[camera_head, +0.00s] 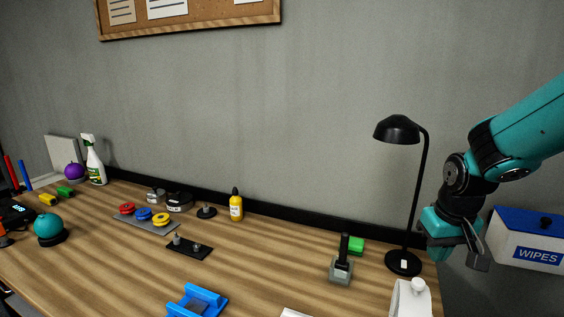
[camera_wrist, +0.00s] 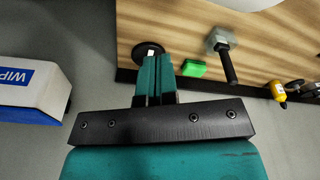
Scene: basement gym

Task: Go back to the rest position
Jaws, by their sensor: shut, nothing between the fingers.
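My gripper (camera_head: 460,256) is at the right of the head view, beyond the table's right end and in front of the wipes box. It is shut and empty. In the wrist view its teal fingers (camera_wrist: 153,78) lie together, and their tips overlap the round black foot of the lamp in the picture. The black desk lamp (camera_head: 404,262) stands upright at the right end of the wooden table (camera_head: 110,273), just left of my gripper in the head view.
The wipes box (camera_head: 528,239) is at the far right. A dark-handled tool on a grey block (camera_head: 342,270), a green block (camera_head: 356,246), a white container (camera_head: 410,298), a blue holder (camera_head: 197,302) and a yellow bottle (camera_head: 236,207) stand on the table. Bare wood shows around (camera_head: 270,265) the middle.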

